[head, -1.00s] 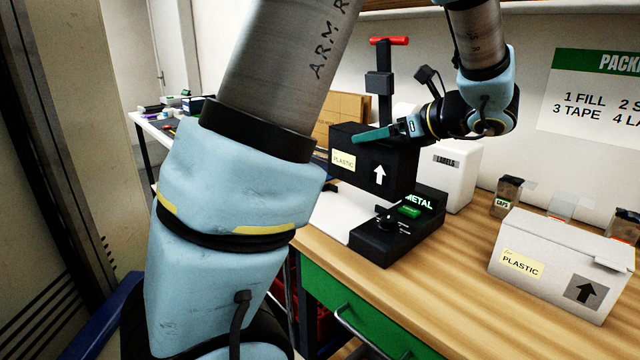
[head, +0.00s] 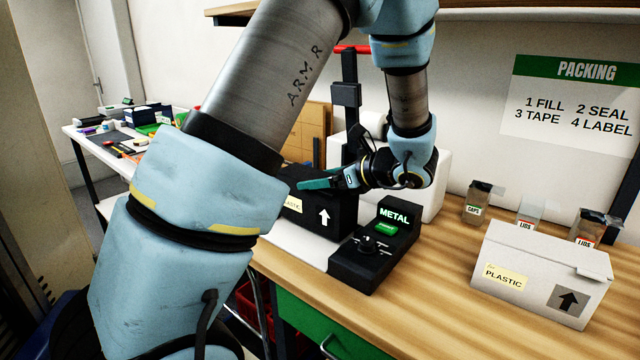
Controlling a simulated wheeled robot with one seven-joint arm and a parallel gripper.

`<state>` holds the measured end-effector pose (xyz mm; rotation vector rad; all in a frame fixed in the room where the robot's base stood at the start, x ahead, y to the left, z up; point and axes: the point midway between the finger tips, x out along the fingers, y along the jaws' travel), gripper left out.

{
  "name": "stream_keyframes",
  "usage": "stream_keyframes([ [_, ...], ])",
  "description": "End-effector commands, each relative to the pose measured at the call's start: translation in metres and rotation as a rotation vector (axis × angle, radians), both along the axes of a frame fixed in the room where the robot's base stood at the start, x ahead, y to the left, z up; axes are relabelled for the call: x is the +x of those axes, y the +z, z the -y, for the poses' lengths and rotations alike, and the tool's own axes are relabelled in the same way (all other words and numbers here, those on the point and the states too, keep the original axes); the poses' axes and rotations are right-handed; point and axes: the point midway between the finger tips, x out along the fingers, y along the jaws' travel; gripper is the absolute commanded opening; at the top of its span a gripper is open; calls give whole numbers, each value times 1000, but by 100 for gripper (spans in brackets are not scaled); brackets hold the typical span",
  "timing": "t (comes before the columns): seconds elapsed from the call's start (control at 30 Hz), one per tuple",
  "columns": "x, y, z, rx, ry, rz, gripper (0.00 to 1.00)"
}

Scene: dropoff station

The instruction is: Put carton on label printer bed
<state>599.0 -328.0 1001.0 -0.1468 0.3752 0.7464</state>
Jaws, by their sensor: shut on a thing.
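My gripper (head: 322,184) has teal fingers and is shut on the top of a black carton (head: 330,214). The carton is upright, with a cream PLASTIC label and a white up arrow on its front; my arm hides its left part. It is behind and left of a black console (head: 365,262) that reads METAL. A white flat plate (head: 296,250) shows just below the carton; I cannot tell whether they touch. The white box (head: 436,180), which read LABELS earlier, stands behind my wrist and is partly hidden.
A white carton (head: 520,278) with a PLASTIC label stands on the wooden bench (head: 430,310) at the right. Several small bins, such as the CAPS bin (head: 476,208), line the wall. A black post (head: 347,120) with a red handle rises behind the held carton.

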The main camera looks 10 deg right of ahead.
Motion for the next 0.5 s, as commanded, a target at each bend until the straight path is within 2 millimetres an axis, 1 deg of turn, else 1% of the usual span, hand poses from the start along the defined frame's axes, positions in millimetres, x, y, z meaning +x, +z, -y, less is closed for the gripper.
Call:
stream_keyframes([
  [0.03,0,-6,0,3,1,-1,0],
  [0.13,0,-13,0,1,1,0,0],
  [0.4,0,-14,0,-1,1,2,0],
  [0.5,0,-17,0,0,0,1,0],
])
